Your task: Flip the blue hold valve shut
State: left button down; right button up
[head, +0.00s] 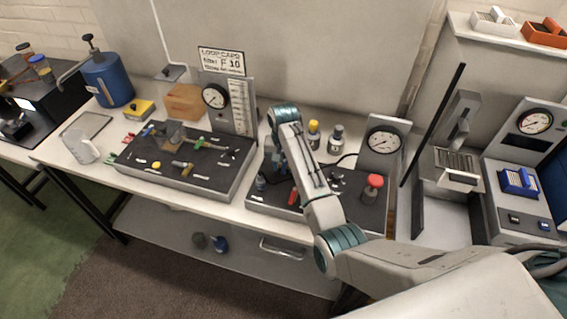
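My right arm reaches in from the lower right and bends over the right-hand dark panel (345,208). Its gripper (279,165) points down at the left part of that panel, mostly hidden behind my own arm links. I cannot tell whether its fingers are open or shut, or whether they touch anything. Something dark blue shows beside it, too small and covered to identify surely as the blue hold valve. A red lever (293,195) lies just in front of the gripper. A small blue handle (148,130) sits on the left-hand panel (190,180). My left gripper is out of view.
A red knob (374,182) stands up at the panel's right. A round gauge (384,141) rises behind it. Two small bottles, one yellow-topped (313,134), stand at the back. A blue tank (107,80) and a clear jug (80,147) are at the left.

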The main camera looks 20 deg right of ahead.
jog(key=c, duration=0.3)
grip_shut()
jog(key=shift+w+a+m, duration=0.1)
jog(key=shift+m, duration=0.6)
jog(key=shift+w+a+m, duration=0.1)
jog(key=shift+a+m, duration=0.05)
jog(key=shift+m, duration=0.25)
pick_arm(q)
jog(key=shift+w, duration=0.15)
pick_arm(e)
jog(key=shift+o, duration=1.8)
grip_release()
